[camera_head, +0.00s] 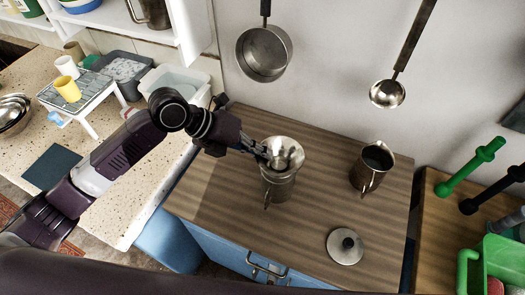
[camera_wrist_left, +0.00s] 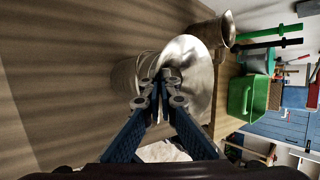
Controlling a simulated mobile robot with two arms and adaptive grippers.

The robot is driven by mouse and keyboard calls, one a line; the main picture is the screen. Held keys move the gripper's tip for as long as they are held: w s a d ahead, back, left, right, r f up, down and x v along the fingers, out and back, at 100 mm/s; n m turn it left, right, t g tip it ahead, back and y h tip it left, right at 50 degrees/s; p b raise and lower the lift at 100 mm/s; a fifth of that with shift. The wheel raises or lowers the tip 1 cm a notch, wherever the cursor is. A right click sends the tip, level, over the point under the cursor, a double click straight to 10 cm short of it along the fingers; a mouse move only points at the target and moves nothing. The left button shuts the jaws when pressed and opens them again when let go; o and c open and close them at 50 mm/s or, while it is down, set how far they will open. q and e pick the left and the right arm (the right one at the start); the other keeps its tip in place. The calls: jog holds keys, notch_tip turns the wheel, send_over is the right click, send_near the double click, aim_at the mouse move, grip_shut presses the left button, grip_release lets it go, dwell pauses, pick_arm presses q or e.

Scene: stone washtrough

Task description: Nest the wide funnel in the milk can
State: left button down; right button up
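The wide funnel (camera_head: 287,152) is a shiny metal cone at the mouth of the milk can (camera_head: 278,188), which stands upright on the wooden top. In the left wrist view the funnel (camera_wrist_left: 198,78) shows large, with its wide side away from the can (camera_wrist_left: 124,78). I cannot tell how deep its spout sits in the can. My left gripper (camera_head: 262,152) is at the funnel's left side; in the left wrist view its fingertips (camera_wrist_left: 168,80) are close together on the funnel's edge. My right gripper is not in view.
A metal jug (camera_head: 371,168) stands to the right of the can, and a round lid (camera_head: 345,246) lies in front of it. A pan (camera_head: 263,54) and a ladle (camera_head: 388,94) hang on the wall. The wooden top left of the can is clear.

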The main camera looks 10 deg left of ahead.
pick_arm(q)
jog(key=c, duration=2.7)
grip_release()
jog(key=o, duration=0.6)
jog(key=o, duration=0.6)
jog(key=shift+c, duration=0.2)
jog(key=shift+r+p, duration=2.3)
jog(key=shift+r, duration=1.25)
